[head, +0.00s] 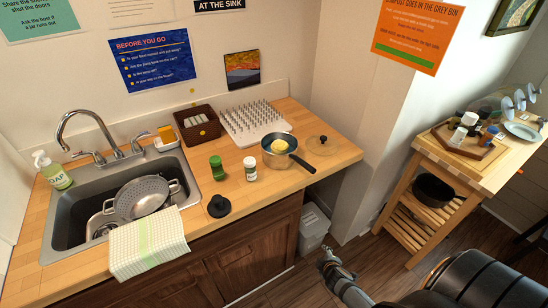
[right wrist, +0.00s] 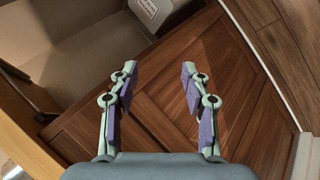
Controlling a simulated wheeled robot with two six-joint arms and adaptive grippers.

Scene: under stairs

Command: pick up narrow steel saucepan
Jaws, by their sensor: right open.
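The narrow steel saucepan (head: 275,160) sits upright on the wooden counter near its right end, in the head view. A yellow lump (head: 279,146) lies in it, and its dark handle points to the lower right. My right gripper (head: 326,256) is low in front of the counter, below and to the right of the saucepan and well apart from it. In the right wrist view the gripper (right wrist: 158,75) is open with nothing between its purple-padded fingers. The saucepan is not in that view. My left gripper is not in view.
A glass lid (head: 322,145) lies right of the saucepan. A white-capped jar (head: 250,168), a green jar (head: 217,167) and a white peg rack (head: 250,122) are to its left. A bin (head: 312,228) stands below the counter. A wooden cart (head: 455,160) is at right.

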